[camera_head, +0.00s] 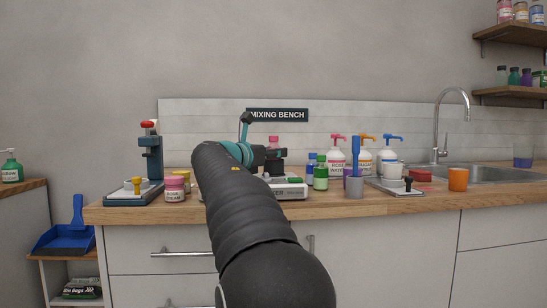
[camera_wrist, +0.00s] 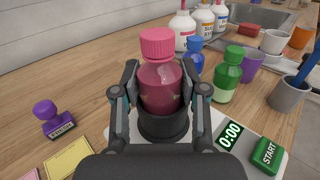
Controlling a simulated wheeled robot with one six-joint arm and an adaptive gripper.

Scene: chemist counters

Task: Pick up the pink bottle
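The pink bottle (camera_wrist: 160,88) has a ribbed pink cap and a see-through dark pink body. It stands upright in the middle of the wrist view, its lower part inside a black round holder (camera_wrist: 164,126) on a white device. My gripper (camera_wrist: 160,84) has one finger on each side of the bottle's body, and both fingers appear to press against it. In the head view the bottle's pink cap (camera_head: 273,141) shows just above my gripper (camera_head: 274,154). My arm hides part of the white device there.
A green bottle (camera_wrist: 229,75) and a blue bottle (camera_wrist: 195,52) stand close on the right, with a purple cup (camera_wrist: 252,66) beyond. White pump bottles (camera_wrist: 182,25) stand behind. The counter at left is mostly clear.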

